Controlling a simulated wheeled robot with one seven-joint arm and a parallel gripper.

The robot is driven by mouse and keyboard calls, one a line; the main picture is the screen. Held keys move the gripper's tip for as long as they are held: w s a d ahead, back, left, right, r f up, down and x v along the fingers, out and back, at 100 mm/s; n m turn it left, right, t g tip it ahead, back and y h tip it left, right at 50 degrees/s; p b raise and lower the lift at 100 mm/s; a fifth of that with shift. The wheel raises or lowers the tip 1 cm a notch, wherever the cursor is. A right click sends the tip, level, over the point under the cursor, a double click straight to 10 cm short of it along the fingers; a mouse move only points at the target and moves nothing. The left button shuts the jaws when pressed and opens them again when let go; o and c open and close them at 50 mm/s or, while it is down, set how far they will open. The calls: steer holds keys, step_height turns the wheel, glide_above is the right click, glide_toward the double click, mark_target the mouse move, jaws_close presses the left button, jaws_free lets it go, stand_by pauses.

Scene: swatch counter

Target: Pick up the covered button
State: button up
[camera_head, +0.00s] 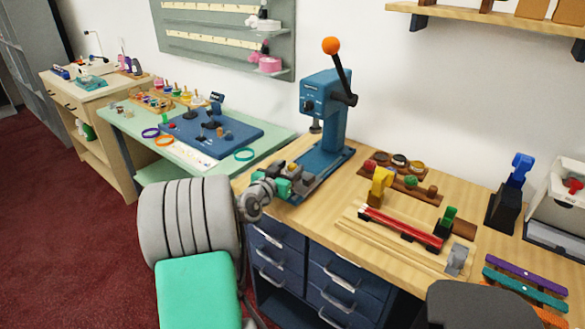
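My gripper (292,182) is over the base of the blue press (325,122) at the left end of the wooden counter. The press has an orange ball on its dark lever. The gripper's fingers are small and crowded against grey parts at the press base, so I cannot tell whether they are open or shut, or touching anything. I cannot pick out a covered button there; it may be hidden by the gripper or too small. Several small round pieces (400,161), dark, tan and red-brown, sit in a wooden tray right of the press, apart from the gripper.
A red bar fixture (402,228) with yellow and green clamps lies on the wooden counter (330,217). A blue-and-black device (511,192) and a white box (562,205) stand at right. Blue drawers (275,262) are below. A green table (128,120) with tools stands left.

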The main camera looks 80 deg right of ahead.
steer(key=shift+s, duration=0.1)
steer(key=c, duration=0.5)
jaws_close()
steer(key=shift+w, duration=0.3)
steer(key=shift+a+f, duration=0.1)
steer(key=shift+s+f, duration=0.1)
steer(key=shift+s, duration=0.1)
